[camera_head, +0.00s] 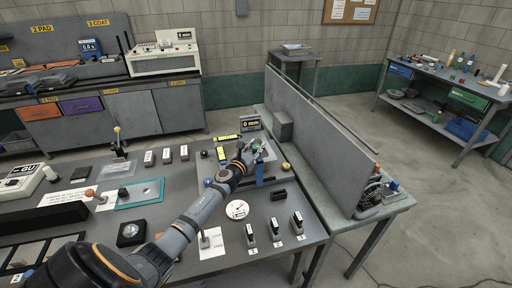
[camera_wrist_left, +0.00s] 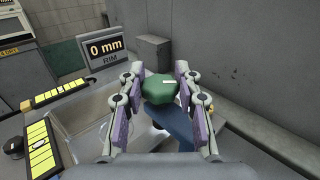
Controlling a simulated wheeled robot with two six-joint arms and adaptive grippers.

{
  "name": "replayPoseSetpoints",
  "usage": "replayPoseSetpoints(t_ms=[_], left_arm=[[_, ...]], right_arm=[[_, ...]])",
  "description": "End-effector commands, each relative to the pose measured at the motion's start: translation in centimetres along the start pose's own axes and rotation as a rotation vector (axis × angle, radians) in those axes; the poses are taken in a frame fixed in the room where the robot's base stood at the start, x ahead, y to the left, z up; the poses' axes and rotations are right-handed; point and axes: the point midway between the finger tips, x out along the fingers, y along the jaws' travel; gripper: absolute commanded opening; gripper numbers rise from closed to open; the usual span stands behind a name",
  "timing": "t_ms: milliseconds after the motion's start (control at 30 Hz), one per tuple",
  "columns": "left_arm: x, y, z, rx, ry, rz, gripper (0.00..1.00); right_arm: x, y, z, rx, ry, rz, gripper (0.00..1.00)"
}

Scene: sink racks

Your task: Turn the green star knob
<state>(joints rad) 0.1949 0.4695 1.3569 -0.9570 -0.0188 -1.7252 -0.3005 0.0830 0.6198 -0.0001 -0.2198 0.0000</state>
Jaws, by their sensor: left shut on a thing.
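The green star knob (camera_wrist_left: 160,90) shows in the left wrist view between the two fingers of my left gripper (camera_wrist_left: 160,84). The knob has a small white mark on top, and a blue part (camera_wrist_left: 168,120) shows just below it. The fingers, with purple pads, are shut on the knob's two sides. In the head view my left gripper (camera_head: 256,150) is at the fixture on the back right of the table, where the knob is small and mostly hidden. My right gripper is in neither view.
A display (camera_wrist_left: 105,47) reading "0 mm" over "RIM" stands behind the knob. Yellow-marked bars (camera_head: 221,154) lie left of the gripper. A tall grey panel (camera_head: 315,125) rises to the right. A round white dial (camera_head: 237,209) and several small switches stand nearer.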

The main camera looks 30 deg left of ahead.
Motion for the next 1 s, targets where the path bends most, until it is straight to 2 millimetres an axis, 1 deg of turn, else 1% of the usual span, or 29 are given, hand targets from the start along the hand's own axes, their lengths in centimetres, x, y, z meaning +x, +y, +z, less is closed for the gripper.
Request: replayPoseSetpoints(t_ms=[267,433,567,767,1000], left_arm=[[0.0,-0.2,-0.1,-0.005,0.001,0.139,0.02],[0.0,-0.2,-0.2,-0.006,0.001,0.288,0.02],[0.0,-0.2,-0.4,-0.006,0.001,0.413,0.02],[0.1,-0.2,-0.6,-0.005,0.002,0.602,0.02],[0.1,-0.2,-0.8,-0.004,0.002,0.830,0.02]], right_arm=[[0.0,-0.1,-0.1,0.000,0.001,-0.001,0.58],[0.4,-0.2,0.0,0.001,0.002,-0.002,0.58],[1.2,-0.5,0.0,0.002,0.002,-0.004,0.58],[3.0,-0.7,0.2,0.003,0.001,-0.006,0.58],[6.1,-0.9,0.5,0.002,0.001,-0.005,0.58]])
